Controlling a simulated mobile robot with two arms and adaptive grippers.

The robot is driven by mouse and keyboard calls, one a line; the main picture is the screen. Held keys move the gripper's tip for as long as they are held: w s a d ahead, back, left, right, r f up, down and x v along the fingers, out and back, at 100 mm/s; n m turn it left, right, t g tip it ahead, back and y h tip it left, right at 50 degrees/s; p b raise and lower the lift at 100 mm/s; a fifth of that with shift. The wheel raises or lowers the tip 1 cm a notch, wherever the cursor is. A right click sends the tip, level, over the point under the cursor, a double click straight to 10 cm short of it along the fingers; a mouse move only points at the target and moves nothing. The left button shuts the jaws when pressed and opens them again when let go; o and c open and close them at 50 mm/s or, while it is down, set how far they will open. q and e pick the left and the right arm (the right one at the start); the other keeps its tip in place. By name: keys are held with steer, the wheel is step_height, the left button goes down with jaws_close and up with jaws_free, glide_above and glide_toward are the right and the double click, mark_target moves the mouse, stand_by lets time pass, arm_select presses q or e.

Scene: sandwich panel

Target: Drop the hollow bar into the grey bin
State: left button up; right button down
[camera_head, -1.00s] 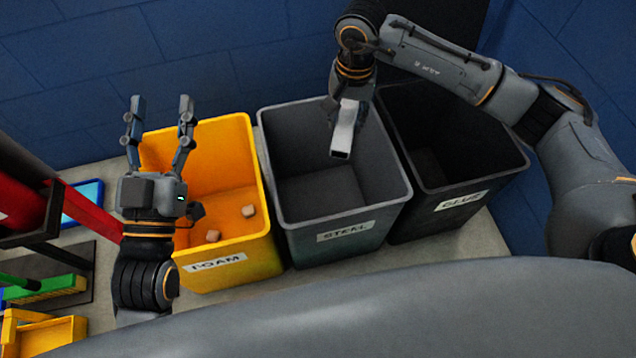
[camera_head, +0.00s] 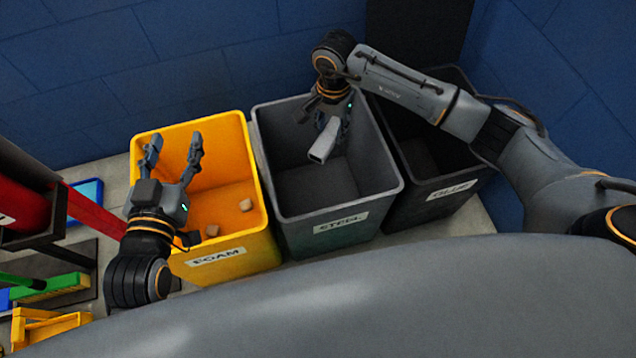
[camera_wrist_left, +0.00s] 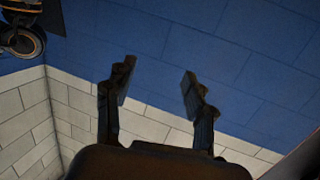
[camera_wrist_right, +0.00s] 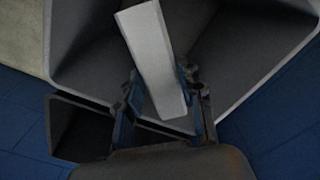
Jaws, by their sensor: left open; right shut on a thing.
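The hollow bar (camera_head: 324,141) is a short light-grey square tube. My right gripper (camera_head: 328,119) is shut on it and holds it over the opening of the grey bin (camera_head: 292,205), which is labelled STEEL. The bar points down and toward the front, tilted. In the right wrist view the bar (camera_wrist_right: 152,58) sits between the fingers of the right gripper (camera_wrist_right: 160,95), with the grey bin's rim (camera_wrist_right: 262,92) around it. My left gripper (camera_head: 174,150) is open and empty above the yellow bin; its spread fingers also show in the left wrist view (camera_wrist_left: 155,90).
A yellow bin (camera_head: 262,232) labelled FOAM stands left of the grey bin, with small foam blocks (camera_head: 231,226) inside. A black bin (camera_head: 460,165) stands right, partly behind my right arm. Red, green and yellow items stand at the left. A blue wall (camera_head: 190,60) is behind.

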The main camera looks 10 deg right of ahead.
step_height(320, 180, down, 4)
steer(key=shift+r+b, duration=0.2)
steer(key=shift+b, duration=0.85)
arm_select(q)
step_height(320, 180, up, 11)
steer(key=s+d+t+h, duration=0.1)
steer(key=t+h, duration=0.1)
steer(key=t, duration=0.4)
steer(key=shift+s+f+t, duration=0.2)
steer(key=shift+t, duration=0.1)
arm_select(e)
steer(key=shift+f, duration=0.15)
arm_select(q)
steer(key=shift+d, duration=0.1)
arm_select(e)
steer(key=c, duration=0.8)
jaws_free()
steer(key=shift+o, duration=0.2)
step_height(320, 180, up, 12)
